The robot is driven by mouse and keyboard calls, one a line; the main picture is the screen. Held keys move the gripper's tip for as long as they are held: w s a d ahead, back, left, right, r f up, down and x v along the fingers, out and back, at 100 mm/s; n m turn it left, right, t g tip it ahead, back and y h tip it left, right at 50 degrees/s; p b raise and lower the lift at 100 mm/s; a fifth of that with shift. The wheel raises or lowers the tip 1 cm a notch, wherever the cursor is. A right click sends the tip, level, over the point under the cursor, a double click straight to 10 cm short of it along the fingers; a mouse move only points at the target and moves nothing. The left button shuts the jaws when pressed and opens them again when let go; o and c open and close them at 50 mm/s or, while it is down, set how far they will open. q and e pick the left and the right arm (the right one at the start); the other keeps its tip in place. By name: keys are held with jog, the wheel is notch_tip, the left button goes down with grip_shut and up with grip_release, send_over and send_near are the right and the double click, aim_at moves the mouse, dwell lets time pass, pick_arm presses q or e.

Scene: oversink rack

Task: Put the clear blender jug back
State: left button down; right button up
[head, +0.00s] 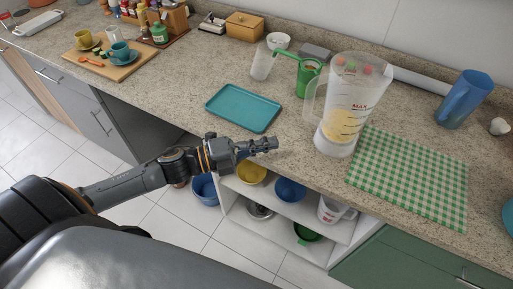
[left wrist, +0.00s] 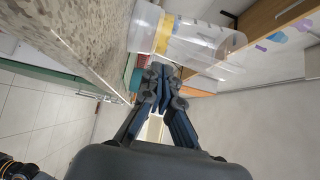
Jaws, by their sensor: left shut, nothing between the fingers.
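The clear blender jug (head: 346,100) stands upright on the counter, with red marks and yellow contents low inside. Its handle is on the left side in the head view. It also shows in the left wrist view (left wrist: 205,48), just beyond the fingertips. My left gripper (head: 272,143) is shut and empty in front of the counter edge, to the left of the jug and apart from it in the head view. The left gripper also shows in the left wrist view (left wrist: 162,75). My right gripper is not in view.
A teal tray (head: 243,108) lies left of the jug. A green checked cloth (head: 410,173) lies to its right, with a blue pitcher (head: 464,99) beyond. A green cup (head: 308,77) stands behind. Below the counter, an open shelf (head: 262,185) holds bowls and a measuring jug (head: 333,210).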

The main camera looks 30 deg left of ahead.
pick_arm(q)
jog(key=shift+v, duration=1.25)
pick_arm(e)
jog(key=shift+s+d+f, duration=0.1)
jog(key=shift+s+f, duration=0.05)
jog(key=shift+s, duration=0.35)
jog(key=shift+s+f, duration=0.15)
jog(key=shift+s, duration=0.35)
